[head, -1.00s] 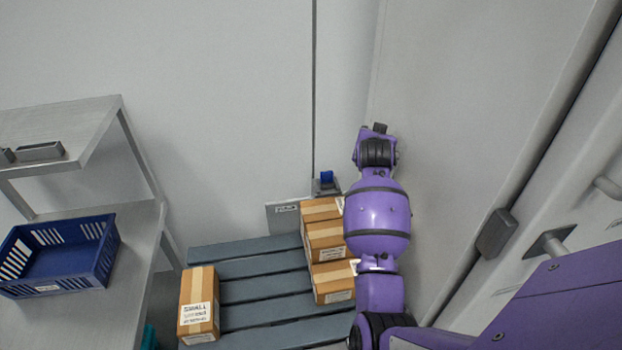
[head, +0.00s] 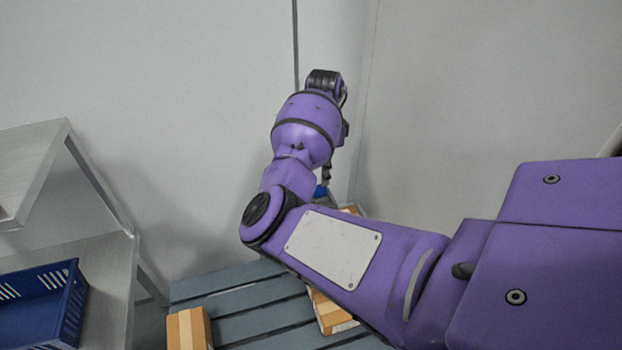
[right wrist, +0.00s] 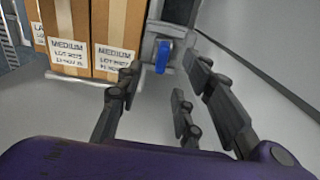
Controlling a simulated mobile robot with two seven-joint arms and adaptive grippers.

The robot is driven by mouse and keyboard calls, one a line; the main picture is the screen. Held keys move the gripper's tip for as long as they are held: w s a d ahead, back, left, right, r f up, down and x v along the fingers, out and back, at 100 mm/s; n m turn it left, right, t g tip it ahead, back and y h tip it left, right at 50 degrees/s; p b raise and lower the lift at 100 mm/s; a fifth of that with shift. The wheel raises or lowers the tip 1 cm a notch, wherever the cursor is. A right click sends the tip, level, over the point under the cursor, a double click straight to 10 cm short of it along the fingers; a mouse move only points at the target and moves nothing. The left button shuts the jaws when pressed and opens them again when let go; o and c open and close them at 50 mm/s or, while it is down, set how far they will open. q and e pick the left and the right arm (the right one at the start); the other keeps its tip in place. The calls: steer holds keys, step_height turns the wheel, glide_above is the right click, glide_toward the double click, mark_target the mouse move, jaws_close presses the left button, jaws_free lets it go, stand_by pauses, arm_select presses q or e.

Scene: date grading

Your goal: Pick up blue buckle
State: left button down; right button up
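The blue buckle (right wrist: 163,55) hangs or stands on a grey fixture (right wrist: 165,30) against the wall in the right wrist view. I cannot tell how it is attached. In the head view only a small blue patch of the buckle (head: 320,190) shows beneath my right arm. My right gripper (right wrist: 162,88) is open and empty, its dark fingers spread to either side with the buckle ahead between them, apart from it. In the head view my right arm hides most of this gripper. My left gripper is in neither current view.
Cartons marked MEDIUM (right wrist: 75,45) stand close left of the buckle. A slatted grey pallet (head: 250,298) carries cartons, including one at its front left (head: 188,330). A blue crate (head: 72,310) sits on a metal shelf (head: 105,262) at left. Walls bound the corner.

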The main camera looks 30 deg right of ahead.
mark_target(320, 185)
step_height(320, 185, down, 4)
steer(key=shift+w+a+f, duration=0.1)
steer(key=shift+a, duration=0.05)
steer(key=shift+f, duration=0.55)
arm_select(q)
steer(key=shift+w+r, duration=0.25)
steer(key=shift+w, duration=0.35)
arm_select(e)
jaws_close()
